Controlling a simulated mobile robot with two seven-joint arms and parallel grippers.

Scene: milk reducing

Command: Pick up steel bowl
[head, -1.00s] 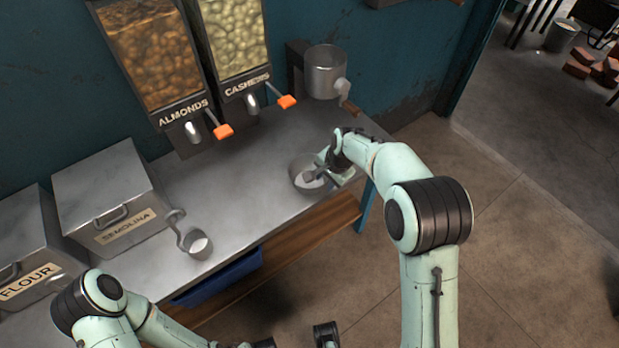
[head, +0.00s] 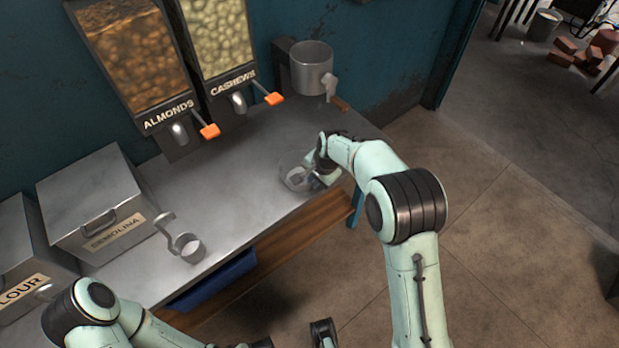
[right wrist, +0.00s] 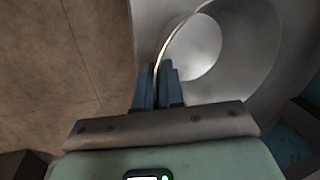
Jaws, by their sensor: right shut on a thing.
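The steel bowl (head: 293,179) is at the right front edge of the metal counter in the head view, partly hidden by my right gripper. It fills the upper right of the right wrist view (right wrist: 255,55), with a shiny rim and a pale round inside. My right gripper (head: 316,180) is at the bowl's right side. Its blue fingers (right wrist: 158,82) are shut on the bowl's rim in the right wrist view. Whether the bowl touches the counter is hard to tell. My left arm enters at the lower left; dark parts at the bottom edge may be its gripper, mostly cut off.
The metal counter (head: 235,165) has clear room left of the bowl. A small scoop cup (head: 191,249) stands near its front edge, beside the semolina bin (head: 100,200). Almond and cashew dispensers (head: 228,35) and a cranked steel pot (head: 312,68) are behind.

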